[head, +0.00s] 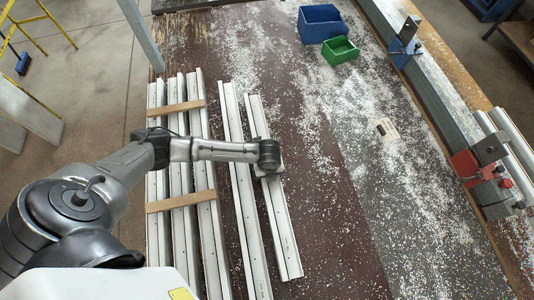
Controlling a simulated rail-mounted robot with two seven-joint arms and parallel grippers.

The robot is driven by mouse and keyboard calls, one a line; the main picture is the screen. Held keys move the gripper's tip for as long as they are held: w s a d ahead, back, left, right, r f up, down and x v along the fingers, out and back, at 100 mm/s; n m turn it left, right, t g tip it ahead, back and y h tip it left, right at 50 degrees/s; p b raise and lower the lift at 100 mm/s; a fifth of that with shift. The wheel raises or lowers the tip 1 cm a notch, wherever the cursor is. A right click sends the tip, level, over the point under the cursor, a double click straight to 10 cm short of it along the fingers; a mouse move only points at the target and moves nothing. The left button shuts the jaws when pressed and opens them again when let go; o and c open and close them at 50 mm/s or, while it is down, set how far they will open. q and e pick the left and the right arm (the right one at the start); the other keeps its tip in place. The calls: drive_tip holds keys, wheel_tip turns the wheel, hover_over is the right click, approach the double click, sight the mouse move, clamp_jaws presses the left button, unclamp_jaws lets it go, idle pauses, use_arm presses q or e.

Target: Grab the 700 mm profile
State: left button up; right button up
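Two white profiles lie loose side by side on the dark bench. The right one (283,228) is the shorter; the left one (243,197) is longer and runs past the lower part of the view. No length marking can be read. My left gripper (268,171) is over the middle of the shorter profile, with the wrist pointing down. Its fingers are mostly hidden beneath the wrist, so I cannot tell whether they touch or grip the profile. My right gripper is not in view.
Several more profiles (179,153) lie at the left with wooden battens (181,201) across them. A blue bin (320,24) and a green bin (340,50) stand at the back. A rail with a blue clamp (404,42) and a red clamp (474,164) runs along the right. White chips litter the bench.

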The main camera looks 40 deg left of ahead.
use_arm(q)
drive_tip(key=c, duration=1)
drive_tip(key=shift+c, duration=0.6)
drive_tip(key=shift+r, duration=0.1)
